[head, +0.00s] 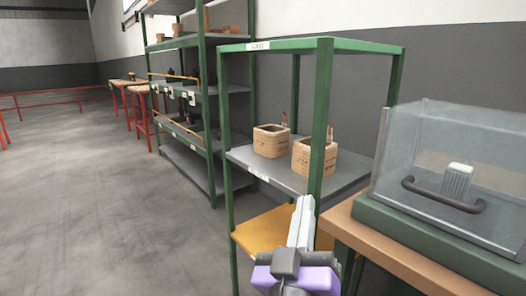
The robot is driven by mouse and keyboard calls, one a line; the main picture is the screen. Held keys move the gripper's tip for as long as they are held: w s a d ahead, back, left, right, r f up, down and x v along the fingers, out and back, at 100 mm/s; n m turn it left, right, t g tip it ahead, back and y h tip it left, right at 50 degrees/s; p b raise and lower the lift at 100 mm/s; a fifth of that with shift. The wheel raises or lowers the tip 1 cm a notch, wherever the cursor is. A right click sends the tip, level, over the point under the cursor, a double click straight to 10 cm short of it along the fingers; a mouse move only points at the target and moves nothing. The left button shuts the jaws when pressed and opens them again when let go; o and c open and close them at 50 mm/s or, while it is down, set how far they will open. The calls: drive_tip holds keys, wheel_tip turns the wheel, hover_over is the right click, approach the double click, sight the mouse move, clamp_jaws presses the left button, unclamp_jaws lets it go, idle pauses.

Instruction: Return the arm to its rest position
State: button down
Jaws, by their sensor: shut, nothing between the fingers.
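My arm shows at the bottom centre of the head view, with a purple and dark grey section and a light grey end pointing up and away. My gripper (303,206) at this end looks shut and holds nothing. It is in front of the green shelf rack (322,120), near its front post and its lower orange shelf. I cannot tell how far apart they are.
A clear-covered box (415,150) with a dark handle and green base stands on a wooden-topped bench (385,249) at right, close beside my arm. A second rack (203,110) stands behind. The floor (110,190) at left is open, with red rails (50,104) farther back.

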drive_tip(key=s+f+n+g+y, duration=0.1)
drive_tip(key=s+f+n+y, duration=0.2)
drive_tip(key=s+f+y, duration=0.45)
drive_tip(key=s+f+n+g+y, duration=0.1)
drive_tip(key=s+f+n+y, duration=0.2)
drive_tip(key=f, duration=0.7)
drive_tip(key=s+d+f+m+g+h, duration=0.2)
drive_tip(key=s+d+f+m, duration=0.15)
drive_tip(key=s, duration=0.55)
drive_tip(key=s+d+f+m+g+h, duration=0.1)
drive_tip(key=s+d+f+m, duration=0.15)
drive_tip(key=s+d, duration=0.45)
drive_tip(key=s+d+f+m+g+h, duration=0.2)
drive_tip(key=s+f, duration=0.2)
drive_tip(key=s, duration=0.8)
wheel_tip(320, 180, up, 28)
drive_tip(key=p, duration=2.8)
drive_tip(key=shift+w+d+r, duration=0.2)
drive_tip(key=shift+w+r, duration=0.05)
